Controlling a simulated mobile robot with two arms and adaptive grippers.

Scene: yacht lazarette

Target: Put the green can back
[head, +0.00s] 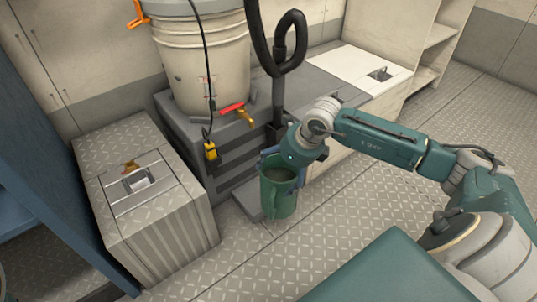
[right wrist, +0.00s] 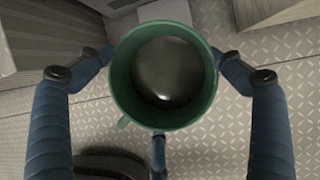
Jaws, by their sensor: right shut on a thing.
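The green can (head: 281,192) is an open-topped, upright vessel with a handle on its side. In the head view it hangs in front of the dark grey stepped unit, above the floor. My right gripper (head: 283,172) is shut on it, its blue fingers around the rim area. The right wrist view looks down into the can (right wrist: 163,75), with fingers at its left, right and lower sides; its inside looks dark with a pale sheen. My left gripper is not in view.
A beige bucket (head: 203,65) with a red and yellow tap stands on the dark grey unit (head: 240,150). A metal-plated locker (head: 150,200) stands at left. A black hose (head: 278,50) hangs behind my gripper. A white-topped bench (head: 355,72) lies behind. The plated floor (head: 330,215) is clear.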

